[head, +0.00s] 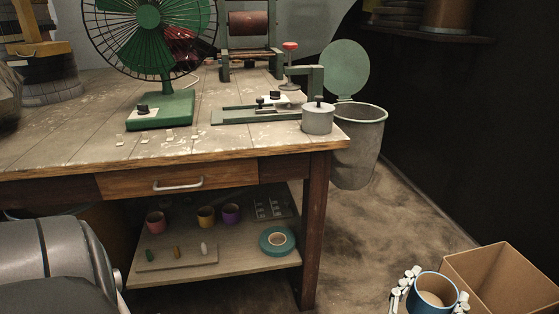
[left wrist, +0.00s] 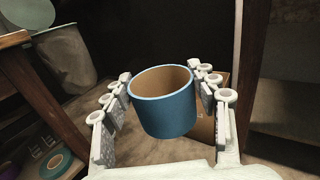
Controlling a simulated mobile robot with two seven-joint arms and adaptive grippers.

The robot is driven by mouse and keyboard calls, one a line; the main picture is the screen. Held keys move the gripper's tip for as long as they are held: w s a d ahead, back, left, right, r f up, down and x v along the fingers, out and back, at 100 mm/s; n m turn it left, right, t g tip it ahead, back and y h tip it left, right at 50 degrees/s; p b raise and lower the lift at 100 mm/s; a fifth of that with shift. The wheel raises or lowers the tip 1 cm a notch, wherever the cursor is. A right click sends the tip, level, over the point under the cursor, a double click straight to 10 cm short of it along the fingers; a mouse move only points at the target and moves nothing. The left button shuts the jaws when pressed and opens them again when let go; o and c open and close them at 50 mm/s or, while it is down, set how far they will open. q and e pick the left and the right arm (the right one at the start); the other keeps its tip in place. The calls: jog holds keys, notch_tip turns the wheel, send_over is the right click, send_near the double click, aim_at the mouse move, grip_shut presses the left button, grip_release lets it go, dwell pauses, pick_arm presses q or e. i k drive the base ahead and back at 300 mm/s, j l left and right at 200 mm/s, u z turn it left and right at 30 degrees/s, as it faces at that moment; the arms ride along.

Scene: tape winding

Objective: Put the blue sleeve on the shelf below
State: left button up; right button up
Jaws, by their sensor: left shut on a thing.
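The blue sleeve (head: 436,294) is a short open tube, blue outside and cardboard-brown inside. It is at the lower right of the head view, and it fills the middle of the left wrist view (left wrist: 166,108). My left gripper (head: 434,286) is shut on it, with pale jointed fingers on either side. The sleeve is nearly upright, with its open end up, held above the floor. The shelf below (head: 215,262) the tabletop carries red, yellow and purple small rolls and a teal tape roll (head: 277,241). My right gripper is not in view.
A cardboard box (head: 505,278) stands open beside the sleeve. A workbench leg (head: 314,230) edges the shelf on the right. A bin (head: 360,145) stands behind the bench's right end. A fan (head: 150,50) stands on the bench.

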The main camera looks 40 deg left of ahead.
aim_at(239, 255)
jog(key=u, duration=1.6)
